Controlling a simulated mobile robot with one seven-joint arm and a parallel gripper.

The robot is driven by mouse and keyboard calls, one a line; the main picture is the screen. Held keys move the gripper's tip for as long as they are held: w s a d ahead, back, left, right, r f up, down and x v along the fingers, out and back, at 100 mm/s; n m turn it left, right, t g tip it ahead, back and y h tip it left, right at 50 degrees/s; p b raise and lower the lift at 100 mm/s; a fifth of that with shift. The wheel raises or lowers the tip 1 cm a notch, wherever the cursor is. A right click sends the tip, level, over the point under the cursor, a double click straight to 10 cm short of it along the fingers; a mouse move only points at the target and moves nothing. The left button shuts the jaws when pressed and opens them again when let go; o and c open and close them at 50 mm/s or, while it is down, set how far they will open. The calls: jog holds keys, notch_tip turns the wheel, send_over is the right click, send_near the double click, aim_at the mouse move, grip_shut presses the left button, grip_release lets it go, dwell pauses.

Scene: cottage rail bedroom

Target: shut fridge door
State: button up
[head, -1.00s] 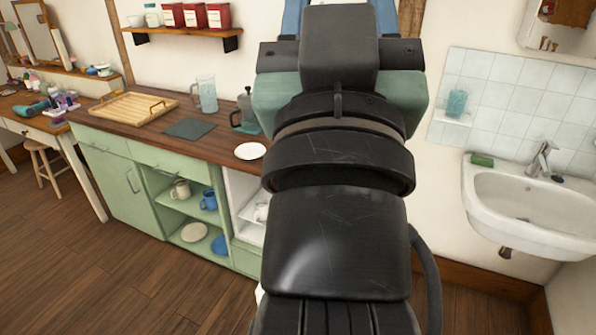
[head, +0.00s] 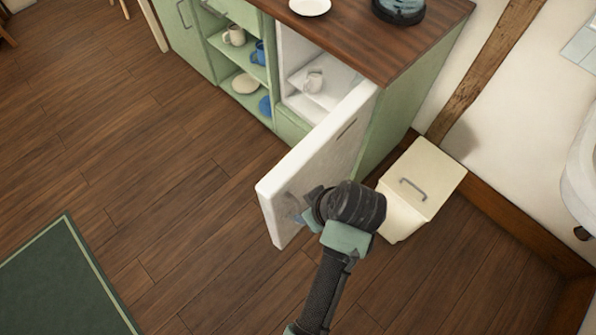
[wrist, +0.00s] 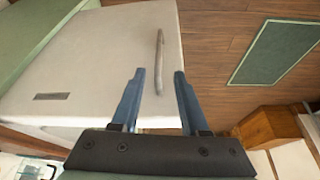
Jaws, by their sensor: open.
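The white fridge door (head: 318,158) stands open, swung out from the counter's right end into the room. In the wrist view, the door's outer face (wrist: 105,60) fills the left half, with a vertical grey handle (wrist: 159,60). My gripper (wrist: 158,74) is open there, one blue finger on each side of the handle's line. I cannot tell whether the fingers touch it.
A cream lidded bin (head: 422,190) stands on the floor right of the door, close to my arm. A green rug (head: 65,285) lies at lower left. The wooden floor (head: 160,180) left of the door is clear. Open green shelves (head: 238,58) adjoin the fridge.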

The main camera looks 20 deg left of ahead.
aim_at(299, 212)
jog(key=b+x, duration=0.1)
jog(key=x, duration=0.9)
jog(key=shift+w+a+f+b, duration=0.1)
jog(key=shift+w+f+b, duration=0.1)
jog(key=shift+b, duration=0.1)
grip_shut()
dwell(0.9)
